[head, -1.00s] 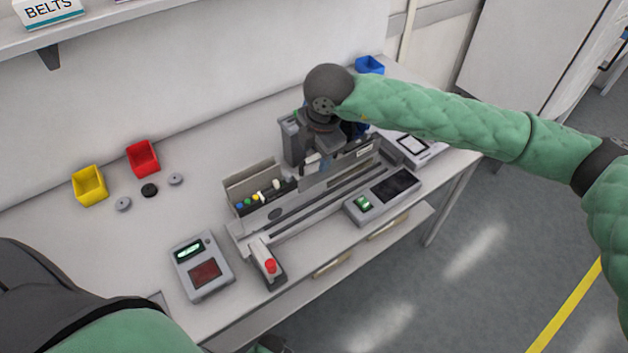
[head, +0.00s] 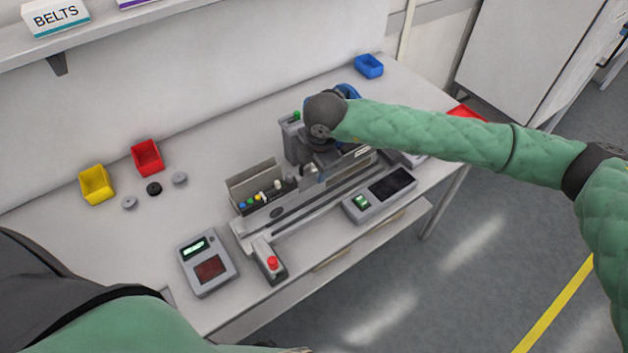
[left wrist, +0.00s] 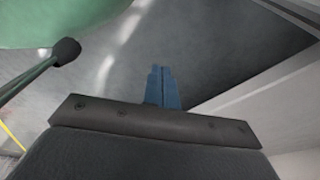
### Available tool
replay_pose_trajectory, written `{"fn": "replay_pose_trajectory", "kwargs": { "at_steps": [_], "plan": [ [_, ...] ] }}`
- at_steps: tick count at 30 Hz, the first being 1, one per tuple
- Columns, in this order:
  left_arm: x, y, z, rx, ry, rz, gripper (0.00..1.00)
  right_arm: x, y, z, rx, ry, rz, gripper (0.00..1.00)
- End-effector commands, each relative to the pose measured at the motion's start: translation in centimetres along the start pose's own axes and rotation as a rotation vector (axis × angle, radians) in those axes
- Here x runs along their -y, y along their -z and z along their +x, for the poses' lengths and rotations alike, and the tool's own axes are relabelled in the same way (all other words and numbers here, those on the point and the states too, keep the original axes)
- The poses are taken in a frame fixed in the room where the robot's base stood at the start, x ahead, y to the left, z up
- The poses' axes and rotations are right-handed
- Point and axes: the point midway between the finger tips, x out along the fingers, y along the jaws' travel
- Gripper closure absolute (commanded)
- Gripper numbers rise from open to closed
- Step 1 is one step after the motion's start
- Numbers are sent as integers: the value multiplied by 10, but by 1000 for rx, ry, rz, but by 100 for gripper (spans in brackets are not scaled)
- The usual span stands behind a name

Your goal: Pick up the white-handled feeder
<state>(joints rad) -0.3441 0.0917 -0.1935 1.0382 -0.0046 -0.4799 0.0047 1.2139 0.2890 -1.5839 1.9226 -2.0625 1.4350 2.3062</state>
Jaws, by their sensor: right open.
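A row of small coloured handles sits in the narrow grey rack on the bench. A pale, white-looking handle (head: 277,184) stands at its right end, and a smaller pale spot beside the yellow one makes it unclear which is the white-handled feeder. The feeder's body is mostly hidden in the rack. My right gripper (head: 311,172) is open and points down over the rack, just right of the pale handle; my wrist hides much of it. Contact cannot be seen. My left gripper (left wrist: 162,88) shows in the left wrist view, its blue fingers together with nothing between them, over the floor.
A grey upright post (head: 290,138) with a green top stands close behind my right gripper. A red-button box (head: 271,262) and a display unit (head: 380,195) flank the rack's front. Yellow (head: 97,184) and red (head: 147,157) bins stand left.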

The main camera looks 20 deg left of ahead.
Motion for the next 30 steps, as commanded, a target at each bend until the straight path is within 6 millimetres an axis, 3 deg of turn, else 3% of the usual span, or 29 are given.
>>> {"fn": "replay_pose_trajectory", "kwargs": {
  "at_steps": [3,11,27,30],
  "plan": [
    [0,0,0,0,0,0,100,0,0,0,0,0,0,51],
    [0,0,0,0,0,-1,100,0,0,0,0,0,0,100],
    [0,0,2,7,0,-1,100,-4,0,-6,0,-8,0,100],
    [-6,9,-6,7,-6,-4,100,-5,0,-11,1,-8,-1,100]
  ]
}}
